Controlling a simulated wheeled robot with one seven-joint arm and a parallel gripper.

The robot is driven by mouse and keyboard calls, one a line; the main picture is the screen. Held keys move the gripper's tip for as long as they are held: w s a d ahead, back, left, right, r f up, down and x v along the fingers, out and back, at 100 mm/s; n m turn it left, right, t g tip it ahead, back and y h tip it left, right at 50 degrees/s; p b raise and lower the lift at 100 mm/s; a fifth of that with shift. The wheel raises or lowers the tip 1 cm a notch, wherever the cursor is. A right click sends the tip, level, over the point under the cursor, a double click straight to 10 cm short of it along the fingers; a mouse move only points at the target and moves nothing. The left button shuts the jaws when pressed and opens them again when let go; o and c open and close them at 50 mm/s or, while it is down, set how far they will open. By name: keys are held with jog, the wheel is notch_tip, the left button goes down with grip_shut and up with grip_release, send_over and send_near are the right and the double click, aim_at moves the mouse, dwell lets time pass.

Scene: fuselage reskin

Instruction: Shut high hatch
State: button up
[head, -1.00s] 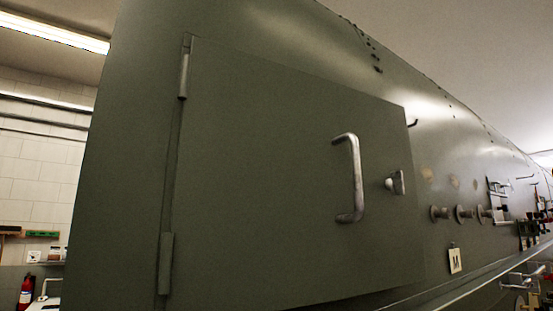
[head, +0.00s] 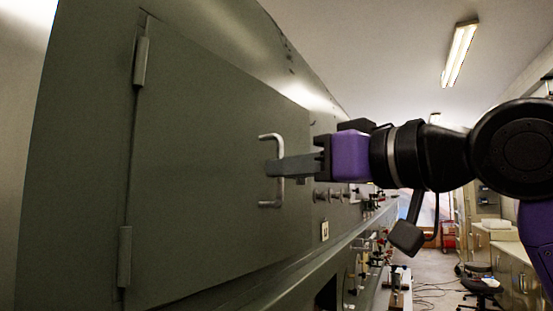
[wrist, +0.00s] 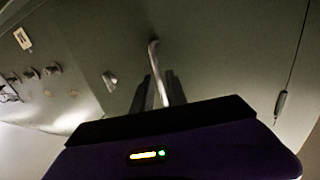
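The high hatch (head: 215,170) is a flat dark green door in the fuselage side, hinged along its left edge. I cannot tell whether its right edge is flush or slightly ajar. Its silver bar handle (head: 272,204) is near the right edge. My gripper (head: 272,168) reaches in from the right, with its grey fingers at the middle of the handle. In the wrist view, the handle (wrist: 153,52) runs down between the two fingers (wrist: 160,92). Whether they clamp it is unclear. A small latch (wrist: 110,80) shows beside the handle.
Several round knobs (head: 335,195) and a white label (head: 324,231) are on the fuselage right of the hatch. A ledge (head: 335,245) with fittings runs below. A stool (head: 480,285) and cabinets (head: 510,262) stand at the right, with open floor between.

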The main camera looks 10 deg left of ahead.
jog(key=shift+x, duration=1.1)
jog(key=shift+w, duration=0.1)
grip_shut()
jog(key=shift+d, duration=0.1)
dwell(0.5)
